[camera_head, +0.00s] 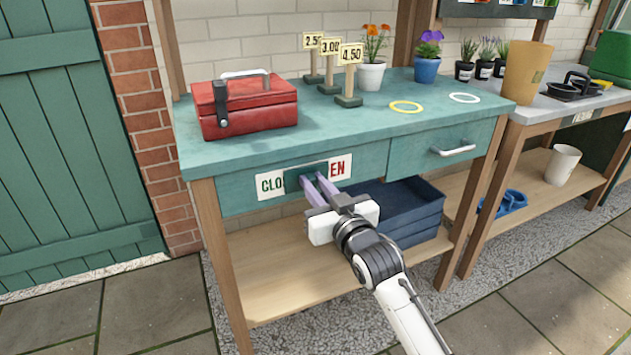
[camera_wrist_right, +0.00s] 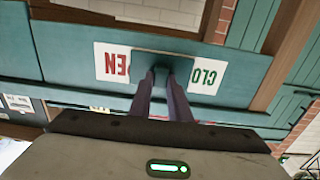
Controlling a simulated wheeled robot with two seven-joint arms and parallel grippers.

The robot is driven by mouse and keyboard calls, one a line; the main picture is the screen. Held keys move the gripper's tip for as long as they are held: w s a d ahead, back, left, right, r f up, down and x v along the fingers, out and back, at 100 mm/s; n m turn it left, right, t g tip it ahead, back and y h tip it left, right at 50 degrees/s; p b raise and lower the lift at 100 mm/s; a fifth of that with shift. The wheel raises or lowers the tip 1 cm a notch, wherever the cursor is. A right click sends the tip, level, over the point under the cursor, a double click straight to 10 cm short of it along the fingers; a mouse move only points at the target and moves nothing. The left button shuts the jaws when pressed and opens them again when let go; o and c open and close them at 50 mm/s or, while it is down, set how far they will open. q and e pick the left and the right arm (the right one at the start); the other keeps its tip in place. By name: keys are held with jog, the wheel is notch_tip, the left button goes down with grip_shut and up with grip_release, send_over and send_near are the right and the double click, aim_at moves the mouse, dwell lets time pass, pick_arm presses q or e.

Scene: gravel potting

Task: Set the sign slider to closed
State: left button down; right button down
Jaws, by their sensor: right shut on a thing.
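The sign (camera_head: 270,184) is a white plate on the front of the teal bench, with green "CLO…" lettering at left and red "…EN" at right. The dark green slider (camera_head: 305,178) covers the middle of the sign, hiding part of both words. My right gripper (camera_head: 318,186) is shut on the slider, reaching in from the front. In the right wrist view, the sign (camera_wrist_right: 112,63) appears upside down, and the fingers meet the slider (camera_wrist_right: 163,62) at its middle. My left gripper is not in view.
A drawer with a metal handle (camera_head: 453,151) is right of the sign. Blue crates (camera_head: 400,215) sit on the shelf below, close behind my right gripper.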

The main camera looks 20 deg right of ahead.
jog(key=d, duration=0.1)
jog(key=d+p, duration=0.1)
jog(key=d, duration=0.3)
jog(key=shift+w+d+r, duration=0.1)
jog(key=shift+w, duration=0.2)
jog(key=shift+d, duration=0.4)
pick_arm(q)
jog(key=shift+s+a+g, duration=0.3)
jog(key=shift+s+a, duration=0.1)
pick_arm(e)
jog(key=c, duration=1.6)
grip_release()
jog(key=shift+w+d, duration=0.1)
jog(key=shift+c, duration=0.2)
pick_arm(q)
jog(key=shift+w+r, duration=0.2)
